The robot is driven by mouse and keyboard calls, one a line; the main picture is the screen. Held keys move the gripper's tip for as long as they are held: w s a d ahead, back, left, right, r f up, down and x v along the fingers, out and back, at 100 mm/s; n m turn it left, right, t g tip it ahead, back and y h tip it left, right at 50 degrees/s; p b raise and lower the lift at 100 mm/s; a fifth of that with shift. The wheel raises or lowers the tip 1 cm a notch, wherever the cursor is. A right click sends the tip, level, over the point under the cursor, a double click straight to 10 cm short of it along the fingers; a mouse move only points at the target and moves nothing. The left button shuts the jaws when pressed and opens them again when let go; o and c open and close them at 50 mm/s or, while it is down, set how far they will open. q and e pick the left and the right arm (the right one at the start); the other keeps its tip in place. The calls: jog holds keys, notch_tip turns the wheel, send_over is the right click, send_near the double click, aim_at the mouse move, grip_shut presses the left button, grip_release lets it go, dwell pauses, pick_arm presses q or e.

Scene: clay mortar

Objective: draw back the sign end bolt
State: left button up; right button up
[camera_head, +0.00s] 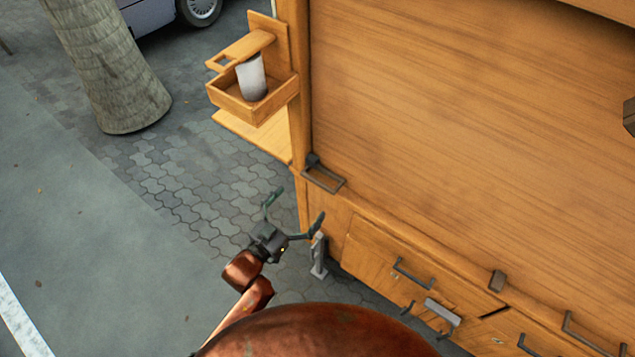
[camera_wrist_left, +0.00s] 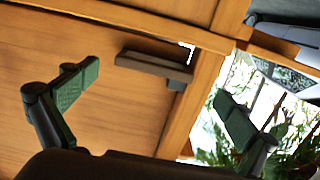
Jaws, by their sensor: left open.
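A dark metal bolt with a loop-shaped handle (camera_head: 325,180) sits at the lower left corner of the large wooden panel (camera_head: 470,130), beside the post; I take it for the sign end bolt. A small dark knob tops its left end. In the left wrist view a dark bar (camera_wrist_left: 150,66), seemingly the same bolt, lies on the wood beyond the fingers. My left gripper (camera_head: 294,212) is open and empty, below and left of the bolt, apart from it. Its two green-padded fingers (camera_wrist_left: 155,98) are spread wide in the wrist view. My right gripper is not in view.
A wooden holder (camera_head: 250,107) with a pale cup (camera_head: 252,78) juts from the post above the bolt. Drawers with dark handles (camera_head: 413,272) line the front below the panel. A grey metal bracket (camera_head: 319,256) stands near my left gripper. Open paving (camera_head: 180,180) lies left.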

aim_at(331, 193)
pick_arm(q)
jog(key=x, duration=0.2)
jog(key=b+x, duration=0.1)
jog(key=x, duration=0.2)
jog(key=r+x, duration=0.1)
jog(key=x, duration=0.1)
jog(key=shift+w+d+r, duration=0.1)
jog(key=shift+w+d, duration=0.1)
jog(key=shift+d, duration=0.2)
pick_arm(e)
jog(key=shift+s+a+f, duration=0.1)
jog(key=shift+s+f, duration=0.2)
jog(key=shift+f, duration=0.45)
pick_arm(q)
jog(key=shift+c, duration=0.4)
